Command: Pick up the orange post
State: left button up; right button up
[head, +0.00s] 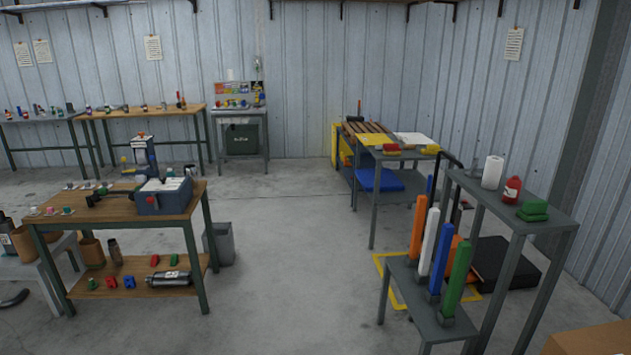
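The orange post (417,226) stands upright on a low grey metal stand (401,272) at the right of the head view. It is at the far left end of a row of coloured posts, with a white post (429,240) close beside it. Its lower end is near the stand's top. Another orange piece (456,246) shows partly behind the blue and green posts. Neither of my grippers is in view.
A blue post (440,264) and a green post (457,279) stand nearer in the row. A wooden workbench (115,205) is at left. The concrete floor between is clear.

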aim_at(419, 216)
jog(key=i+j, duration=0.1)
jog(key=i, duration=0.75)
jog(key=i+j, duration=0.1)
jog(key=i, duration=0.7)
